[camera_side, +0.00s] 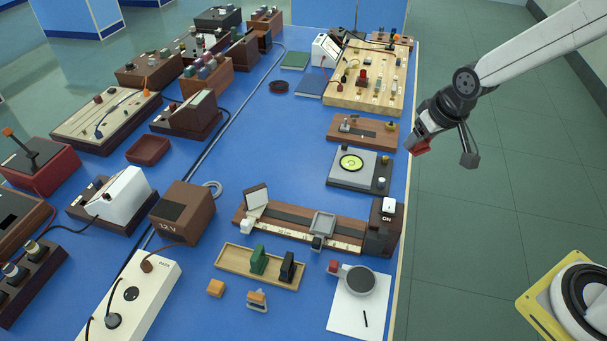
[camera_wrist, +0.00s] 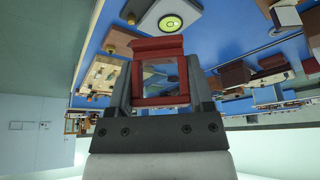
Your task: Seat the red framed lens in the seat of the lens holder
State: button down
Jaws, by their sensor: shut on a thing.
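The red framed lens (camera_wrist: 158,99) is held between the two fingers of my gripper (camera_wrist: 160,75), with its clear window facing the wrist camera. In the side view the red framed lens (camera_side: 421,150) shows as a small red piece at the end of my gripper (camera_side: 417,143), in the air off the right edge of the table. The lens holder (camera_side: 322,223) appears to be the grey square frame on the long brown bench (camera_side: 285,219). It stands well below and left of my gripper. Its seat looks empty, but it is small in view.
A wooden tray (camera_side: 231,266) holds a green framed piece (camera_side: 258,260) and a black one (camera_side: 288,267). A white screen (camera_side: 256,197) stands on the bench's left and a switch box (camera_side: 382,225) at its right end. A round-dial instrument (camera_side: 359,168) lies behind.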

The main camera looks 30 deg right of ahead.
jog(key=shift+w+a+m+h, duration=1.2)
jog(key=shift+a+m, duration=0.75)
jog(key=shift+m, duration=0.75)
jog(key=m+g+h, duration=0.1)
jog(key=m+g, duration=0.7)
jog(key=m, duration=1.3)
send_over(329, 225)
jog(key=w, duration=0.1)
notch_tip(329, 225, down, 12)
jog(key=a, duration=0.1)
jog(key=shift+r, duration=0.15)
jog(key=shift+f, duration=3.35)
jog(key=shift+f, duration=0.6)
grip_release()
